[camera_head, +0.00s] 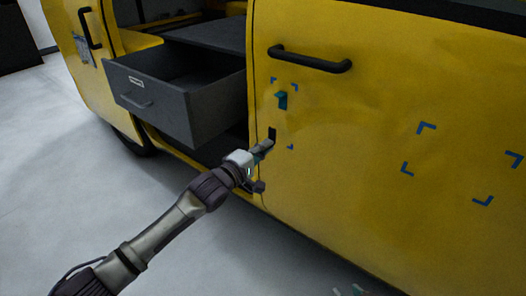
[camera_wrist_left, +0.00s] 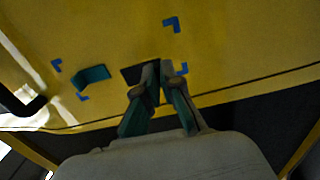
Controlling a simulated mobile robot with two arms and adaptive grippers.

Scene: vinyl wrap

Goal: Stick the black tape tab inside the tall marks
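The tall marks are blue corner marks on the yellow van panel (camera_head: 340,130), left of the wide marks; their upper right corner (camera_head: 295,87) and a corner in the left wrist view (camera_wrist_left: 172,24) show. The dark tape tab (camera_head: 272,133) stands upright in their lower part; it also shows in the left wrist view (camera_wrist_left: 133,74). My left gripper (camera_head: 268,145) is at the tab's lower end, its fingertips (camera_wrist_left: 151,80) close together on it. A teal piece (camera_head: 282,100) sits in the upper part of these marks. My right gripper (camera_head: 347,291) barely shows at the bottom edge, its tips apart.
Wide blue corner marks (camera_head: 425,127) lie to the right on the panel. A black handle (camera_head: 312,62) sticks out above the tall marks. An open grey drawer (camera_head: 155,105) juts out left of the panel. The grey floor (camera_head: 60,180) is clear.

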